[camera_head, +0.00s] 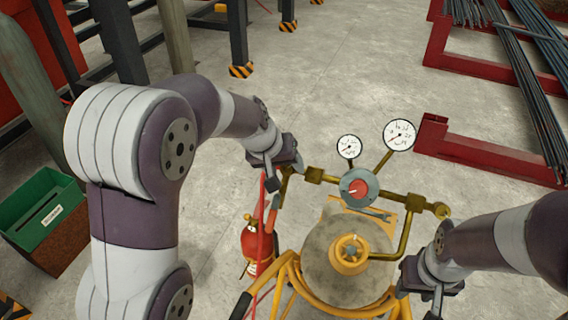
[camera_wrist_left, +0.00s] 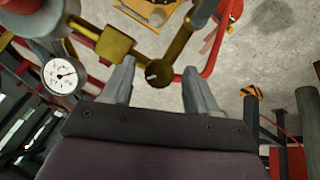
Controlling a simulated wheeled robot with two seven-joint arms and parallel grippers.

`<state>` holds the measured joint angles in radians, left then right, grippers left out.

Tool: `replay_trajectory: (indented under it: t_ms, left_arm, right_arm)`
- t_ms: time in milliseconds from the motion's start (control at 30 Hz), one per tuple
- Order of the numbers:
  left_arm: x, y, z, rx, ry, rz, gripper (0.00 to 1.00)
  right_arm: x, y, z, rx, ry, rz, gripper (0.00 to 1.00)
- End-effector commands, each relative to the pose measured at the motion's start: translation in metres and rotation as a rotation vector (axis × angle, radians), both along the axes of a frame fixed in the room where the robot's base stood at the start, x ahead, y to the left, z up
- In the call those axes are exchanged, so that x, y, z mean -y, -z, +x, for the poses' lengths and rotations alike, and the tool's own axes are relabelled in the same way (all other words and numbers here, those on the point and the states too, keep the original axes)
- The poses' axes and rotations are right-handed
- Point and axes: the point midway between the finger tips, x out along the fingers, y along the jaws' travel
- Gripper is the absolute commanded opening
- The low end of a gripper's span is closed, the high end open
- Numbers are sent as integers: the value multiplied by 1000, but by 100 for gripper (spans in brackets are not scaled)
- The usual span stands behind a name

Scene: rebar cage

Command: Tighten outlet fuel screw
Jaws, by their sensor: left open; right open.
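A gas regulator (camera_head: 358,187) with a red centre and brass pipes sits above a grey cylinder (camera_head: 350,270). A short brass pipe at its left end bends down. In the left wrist view the round brass end (camera_wrist_left: 159,73), with a small pale screw-like tip, lies between my left fingers; I cannot tell whether they touch it. My left gripper (camera_wrist_left: 155,76) is open around that end; it also shows in the head view (camera_head: 272,180), partly hidden by its wrist. My right gripper (camera_head: 436,306) is open and empty, right of the cylinder.
Two white gauges (camera_head: 398,134) stand above the regulator. A yellow valve cap (camera_head: 349,255) tops the cylinder, inside a yellow frame. A red hose (camera_wrist_left: 222,45) and a red extinguisher-like bottle (camera_head: 257,245) are close to my left gripper. A green crate (camera_head: 42,210) stands left.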

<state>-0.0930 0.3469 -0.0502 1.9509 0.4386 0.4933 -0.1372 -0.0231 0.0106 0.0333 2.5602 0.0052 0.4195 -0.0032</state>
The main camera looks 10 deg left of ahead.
Motion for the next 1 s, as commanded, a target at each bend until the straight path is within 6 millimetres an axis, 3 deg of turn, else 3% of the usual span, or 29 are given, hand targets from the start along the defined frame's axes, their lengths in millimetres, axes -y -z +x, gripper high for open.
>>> replay_trajectory:
  t_ms: [33,167,200,567,1000]
  left_arm:
    - [0,0,0,0,0,0,49]
    - [0,0,0,0,0,0,7]
    - [0,0,0,0,0,0,3]
    - [1,-2,0,5,26,29,3]
    - [4,-2,0,58,237,276,3]
  right_arm:
    - [0,0,0,0,0,0,43]
    - [0,0,0,0,0,0,43]
    - [0,0,0,0,0,0,43]
    - [0,-4,0,0,0,0,43]
    - [0,-17,0,0,0,0,43]
